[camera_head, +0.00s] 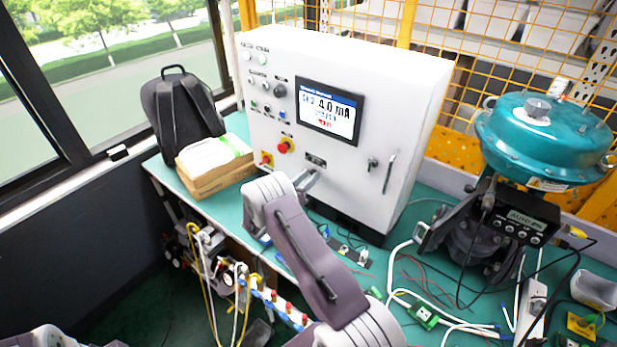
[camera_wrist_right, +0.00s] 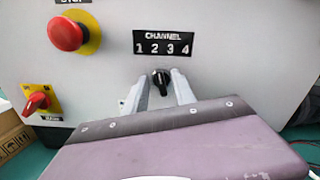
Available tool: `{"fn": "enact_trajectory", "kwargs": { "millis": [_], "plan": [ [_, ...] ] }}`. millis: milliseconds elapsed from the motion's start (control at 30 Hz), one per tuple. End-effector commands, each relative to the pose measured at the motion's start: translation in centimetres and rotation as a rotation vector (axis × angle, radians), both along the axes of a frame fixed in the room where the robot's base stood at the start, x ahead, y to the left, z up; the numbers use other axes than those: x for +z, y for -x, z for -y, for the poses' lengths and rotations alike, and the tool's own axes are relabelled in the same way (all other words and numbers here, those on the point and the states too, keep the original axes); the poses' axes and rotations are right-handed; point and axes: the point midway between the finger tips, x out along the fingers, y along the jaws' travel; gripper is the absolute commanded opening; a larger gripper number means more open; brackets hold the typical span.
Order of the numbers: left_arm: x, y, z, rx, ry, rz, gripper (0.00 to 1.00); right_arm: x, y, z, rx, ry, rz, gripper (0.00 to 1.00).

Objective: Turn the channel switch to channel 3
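The channel switch (camera_wrist_right: 161,79) is a small black knob on the white cabinet front, below a black CHANNEL label (camera_wrist_right: 163,43) marked 1 2 3 4. I cannot tell which number it points to. My right gripper (camera_wrist_right: 160,92) is open, with one grey finger on each side of the knob and gaps visible between. In the head view my right gripper (camera_head: 307,181) reaches the panel just below the label (camera_head: 316,159), and the knob is hidden there. The cabinet's screen (camera_head: 329,110) seems to read CH 2 and 4.0 mA. My left gripper is not in view.
A red stop button (camera_wrist_right: 67,33) and a red rotary switch (camera_wrist_right: 37,103) sit left of the knob. Boxes (camera_head: 215,167) and a backpack (camera_head: 182,110) stand left of the cabinet. A teal valve actuator (camera_head: 545,137) and loose cables are on the right.

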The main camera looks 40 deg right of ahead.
Motion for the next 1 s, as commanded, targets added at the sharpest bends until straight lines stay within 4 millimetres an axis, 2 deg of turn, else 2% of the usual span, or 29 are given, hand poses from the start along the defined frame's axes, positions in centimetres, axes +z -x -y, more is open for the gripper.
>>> {"fn": "enact_trajectory", "kwargs": {
  "millis": [33,133,467,1000],
  "plan": [
    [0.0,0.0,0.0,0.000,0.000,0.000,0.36,0.0,0.0,0.0,0.000,0.000,0.000,0.26],
    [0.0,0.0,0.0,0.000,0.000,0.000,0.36,0.0,0.0,0.0,0.000,0.000,0.000,0.00],
    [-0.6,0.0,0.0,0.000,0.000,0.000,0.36,-0.2,0.0,0.0,-0.001,-0.009,0.035,0.00],
    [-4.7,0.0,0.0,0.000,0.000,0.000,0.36,-0.3,0.2,0.0,-0.001,-0.103,0.364,0.00]
  ]
}}
